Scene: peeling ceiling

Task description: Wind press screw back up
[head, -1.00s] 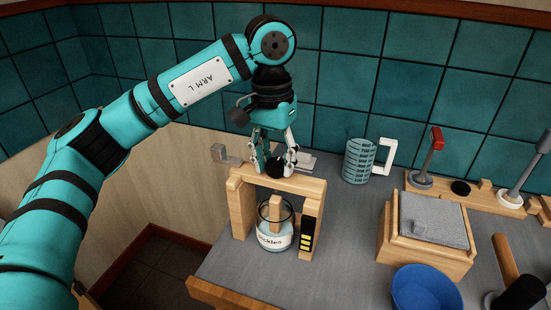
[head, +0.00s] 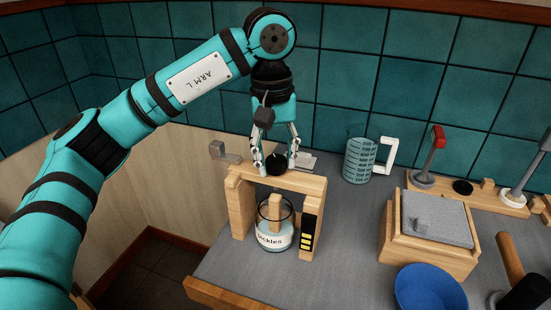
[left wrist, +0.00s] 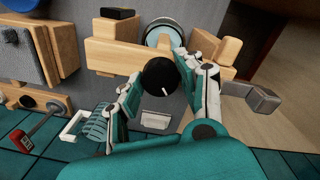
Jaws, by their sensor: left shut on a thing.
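The wooden press frame (head: 290,181) stands on the grey counter over a glass jar labelled "pickles" (head: 276,239). A wooden press block (head: 275,212) shows inside the jar. A round black knob (head: 276,160) sits on top of the crossbeam. My left gripper (head: 276,165) comes down from above, shut on the knob, one finger on each side. In the left wrist view the knob (left wrist: 160,77) has a white mark and lies between the fingers of my left gripper (left wrist: 159,78). The screw shaft is hidden. My right gripper is out of view.
A dark panel with yellow bars (head: 308,238) is on the right post. To the right are a measuring jug (head: 359,162), a wooden box with a grey top (head: 435,217), a blue bowl (head: 430,289) and a lever board (head: 460,194). The counter's edge is at left.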

